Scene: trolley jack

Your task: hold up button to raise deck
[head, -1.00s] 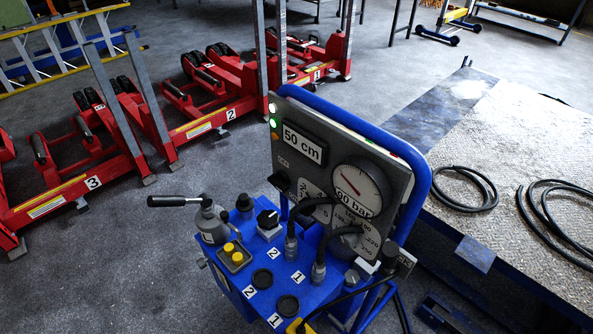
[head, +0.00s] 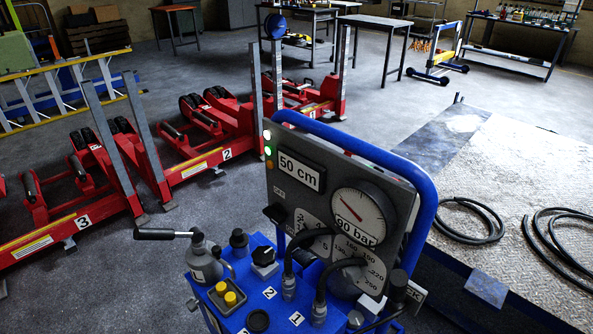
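A blue control trolley (head: 235,318) stands in the lower middle of the head view. Beside the box are a grey lever valve (head: 203,260) with a black handle and a black knob (head: 263,256). I cannot read which button is up. The deck (head: 530,200) may be the large metal plate at the right. Neither gripper is in view.
Red wheeled jacks (head: 80,200), numbered 2 and 3 among others, stand at the left and back. Black hoses (head: 465,220) lie coiled on the plate. Tables (head: 395,24) stand at the back. Grey floor is clear between.

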